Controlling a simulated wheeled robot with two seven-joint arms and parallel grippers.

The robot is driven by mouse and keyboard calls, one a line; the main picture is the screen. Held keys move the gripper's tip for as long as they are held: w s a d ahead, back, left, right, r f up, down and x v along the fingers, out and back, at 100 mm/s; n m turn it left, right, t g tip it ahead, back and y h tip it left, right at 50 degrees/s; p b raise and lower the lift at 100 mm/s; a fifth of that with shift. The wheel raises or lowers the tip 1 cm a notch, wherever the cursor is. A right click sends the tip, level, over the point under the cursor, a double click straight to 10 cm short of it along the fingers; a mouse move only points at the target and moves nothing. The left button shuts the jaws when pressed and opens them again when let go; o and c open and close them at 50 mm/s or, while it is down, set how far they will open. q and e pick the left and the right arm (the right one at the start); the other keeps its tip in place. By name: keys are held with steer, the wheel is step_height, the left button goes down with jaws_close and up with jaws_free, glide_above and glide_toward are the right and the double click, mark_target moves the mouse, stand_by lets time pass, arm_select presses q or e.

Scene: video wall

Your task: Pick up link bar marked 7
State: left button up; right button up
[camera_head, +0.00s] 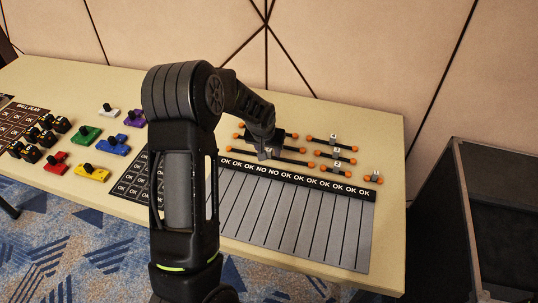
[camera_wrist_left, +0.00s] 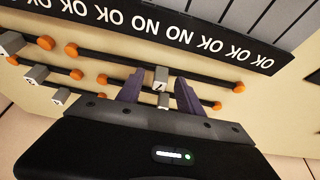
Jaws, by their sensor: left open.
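My left gripper (camera_head: 267,153) points down over the rows of link bars at the back right of the table. In the left wrist view its two dark fingers (camera_wrist_left: 160,82) are apart, one on each side of a small pale tag block on a long black bar with orange ends (camera_wrist_left: 205,80). The tag has one dark figure, too small to read surely as 7. This bar also shows in the head view (camera_head: 290,160), partly hidden by the gripper. The fingers do not visibly grip anything. My right gripper is not in view.
Other tagged bars (camera_head: 331,142) lie close around it, some shorter. A grey slatted board with an OK/NO strip (camera_head: 300,222) lies in front. Coloured blocks (camera_head: 90,173) stand at the left. A dark case (camera_head: 462,210) stands beyond the table's right edge.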

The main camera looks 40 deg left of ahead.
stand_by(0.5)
arm_select(q)
jaws_close()
stand_by(1.3)
